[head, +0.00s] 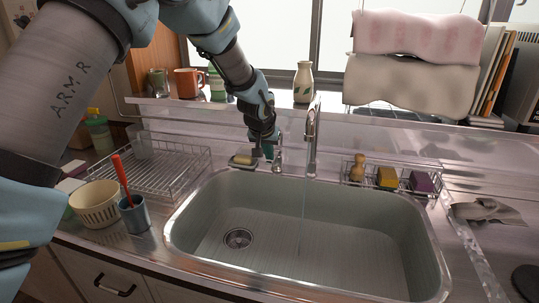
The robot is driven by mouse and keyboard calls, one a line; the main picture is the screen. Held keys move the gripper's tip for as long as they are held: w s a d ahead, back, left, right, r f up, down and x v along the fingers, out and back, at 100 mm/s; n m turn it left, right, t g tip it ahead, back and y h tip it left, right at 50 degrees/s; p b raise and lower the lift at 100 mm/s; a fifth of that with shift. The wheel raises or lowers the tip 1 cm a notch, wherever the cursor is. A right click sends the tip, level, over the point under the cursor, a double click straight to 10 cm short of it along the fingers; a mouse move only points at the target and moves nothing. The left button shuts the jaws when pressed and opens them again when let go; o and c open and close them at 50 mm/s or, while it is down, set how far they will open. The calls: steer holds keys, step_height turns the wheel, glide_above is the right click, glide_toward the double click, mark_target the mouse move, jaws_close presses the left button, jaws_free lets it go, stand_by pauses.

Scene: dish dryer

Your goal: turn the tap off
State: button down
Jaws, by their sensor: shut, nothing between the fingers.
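The chrome tap (312,138) stands upright behind the sink, its curved spout over the basin. A thin, faint stream of water (302,215) appears to fall from it into the sink (330,245). A small chrome tap handle (278,158) stands just left of the spout. My gripper (269,149) is shut and empty, pointing down just left of the handle. It is small and partly hidden by my wrist, so I cannot tell whether it touches the handle.
A soap dish (243,161) lies left of my gripper. A wire drying rack (165,168), a cream bowl (96,204) and a blue cup (135,214) stand left. A wire caddy (405,183) with sponges is right. A vase (303,83) and mugs stand on the ledge behind.

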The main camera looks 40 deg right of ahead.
steer(key=shift+s+a+f+b, duration=0.15)
steer(key=shift+f+b, duration=0.15)
steer(key=shift+f, duration=0.4)
steer(key=shift+a+r, duration=0.1)
step_height(320, 180, up, 5)
steer(key=p, duration=0.3)
steer(key=s+a+r+b, duration=0.3)
steer(key=a+r, duration=0.2)
steer(key=r, duration=0.1)
steer(key=shift+s+a+r+b, duration=0.25)
steer(key=shift+s+r+b, duration=0.05)
steer(key=shift+a, duration=0.1)
